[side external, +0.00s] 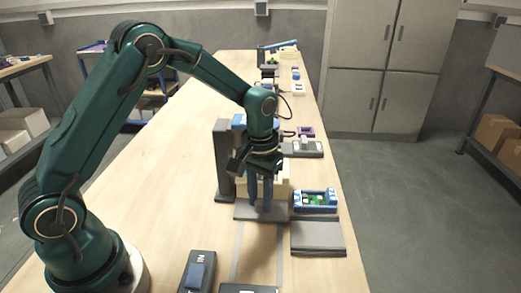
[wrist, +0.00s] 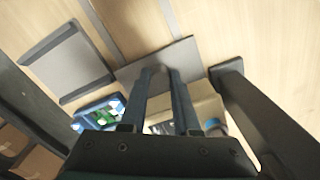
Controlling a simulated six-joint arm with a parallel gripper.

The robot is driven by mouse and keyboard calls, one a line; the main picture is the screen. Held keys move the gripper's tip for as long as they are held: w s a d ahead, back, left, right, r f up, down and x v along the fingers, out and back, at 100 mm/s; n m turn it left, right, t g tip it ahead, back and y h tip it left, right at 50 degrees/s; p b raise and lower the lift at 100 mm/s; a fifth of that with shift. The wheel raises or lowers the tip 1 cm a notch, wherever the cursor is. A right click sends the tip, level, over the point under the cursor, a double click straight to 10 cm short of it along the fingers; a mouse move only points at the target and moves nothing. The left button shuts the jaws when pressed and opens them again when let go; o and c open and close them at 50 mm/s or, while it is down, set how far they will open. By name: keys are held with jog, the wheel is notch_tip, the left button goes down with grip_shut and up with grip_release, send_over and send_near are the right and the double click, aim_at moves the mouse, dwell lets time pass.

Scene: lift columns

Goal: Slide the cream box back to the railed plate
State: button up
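The cream box (side external: 283,175) sits on a grey platform (side external: 243,213) in front of a dark upright column (side external: 224,150). My gripper (side external: 260,210) points down at the near side of the box, and its two fingers partly hide it. In the wrist view the fingers (wrist: 163,72) are apart with nothing visible gripped between them. The cream box (wrist: 208,106) shows beside and between them; whether they touch it is unclear. The railed plate (side external: 318,236), grey with dark raised edges, lies empty at the front right; it also shows in the wrist view (wrist: 72,66).
A blue tray with a green board (side external: 316,201) stands just right of the platform, behind the railed plate. A dark device with a blue top (side external: 198,272) lies at the front. More stations line the table behind. Bare wood lies left of the column.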

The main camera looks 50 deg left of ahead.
jog(key=shift+s+d, duration=4.5)
jog(key=shift+d, duration=0.15)
grip_shut()
jog(key=o, duration=0.9)
grip_release()
jog(key=shift+c, duration=0.2)
jog(key=shift+a, duration=0.1)
jog(key=shift+r, duration=0.1)
jog(key=shift+r, duration=2.95)
